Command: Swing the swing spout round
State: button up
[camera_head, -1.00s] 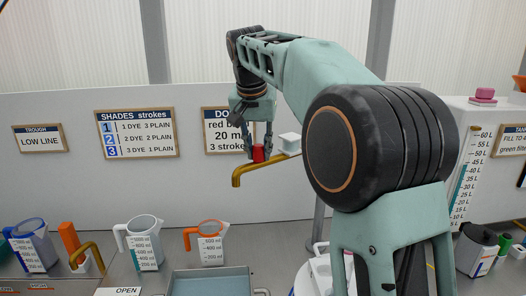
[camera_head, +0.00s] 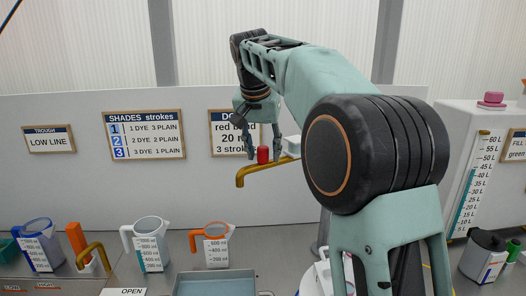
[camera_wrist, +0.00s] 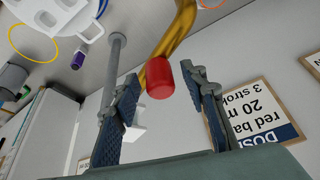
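The swing spout is a brass pipe (camera_head: 247,172) with a bent-down left end, standing out in front of the white back wall. A red knob (camera_head: 263,155) sits upright on it. My gripper (camera_head: 264,152) points down at the knob, with one finger on each side. In the wrist view, the red knob (camera_wrist: 160,78) shows between the fingertips of my gripper (camera_wrist: 163,82), with gaps beside it, so the gripper looks open. The brass pipe (camera_wrist: 180,30) runs on behind the knob there. The spout's right part is hidden behind my arm in the head view.
Below the spout is a grey trough (camera_head: 215,284). Measuring jugs stand on the counter at left, including an orange-handled jug (camera_head: 212,246) and a white-handled jug (camera_head: 148,246). A white block (camera_head: 291,145) is close right of the gripper. A graduated tank (camera_head: 475,165) stands at right.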

jog(key=v, duration=1.2)
dwell(0.3)
